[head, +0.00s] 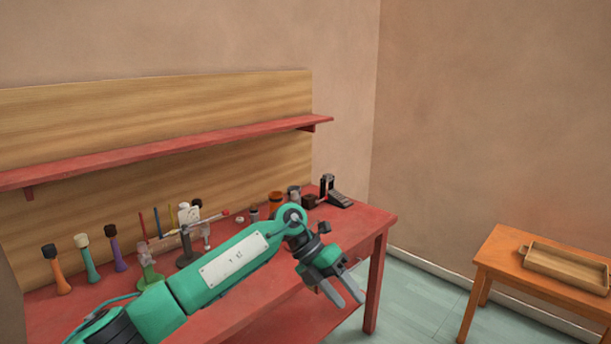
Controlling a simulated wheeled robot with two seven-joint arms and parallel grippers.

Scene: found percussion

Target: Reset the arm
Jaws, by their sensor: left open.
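My left arm comes in from the lower left and reaches across the red workbench (368,222). My left gripper (345,300) has its two grey fingers apart and empty. It hangs out past the bench's front edge, over the floor, with the fingers pointing down and to the right. It touches no object that I can see. My right gripper is not in view.
Several mallets, including an orange-handled one (56,269), stand at the bench's left. Small jars and a black device (334,192) stand at the back right. A red shelf (160,149) runs above. An orange table (500,262) with a wooden tray (567,268) stands right.

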